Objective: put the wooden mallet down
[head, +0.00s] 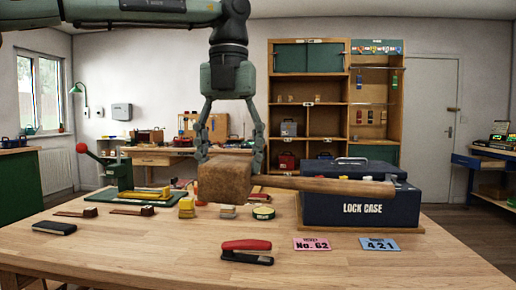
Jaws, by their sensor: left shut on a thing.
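My left gripper (230,158) hangs down from above in the head view, fingers pointing at the table. It is shut on the wooden mallet (224,182), at the mallet's block-shaped head. The mallet lies level, its handle (335,186) reaching to the right in front of the lock case (360,211). The mallet appears to be held above the wooden table (150,255); its exact height is hard to tell. The mallet hides part of the case's front and things behind it. My right gripper is not in view.
A red and black stapler-like tool (246,246) lies near the front. A pink card (312,244) and blue card (379,244) lie to its right. A dark box (55,228), yellow blocks (186,205) and a round tin (263,212) stand around. The front-left table is clear.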

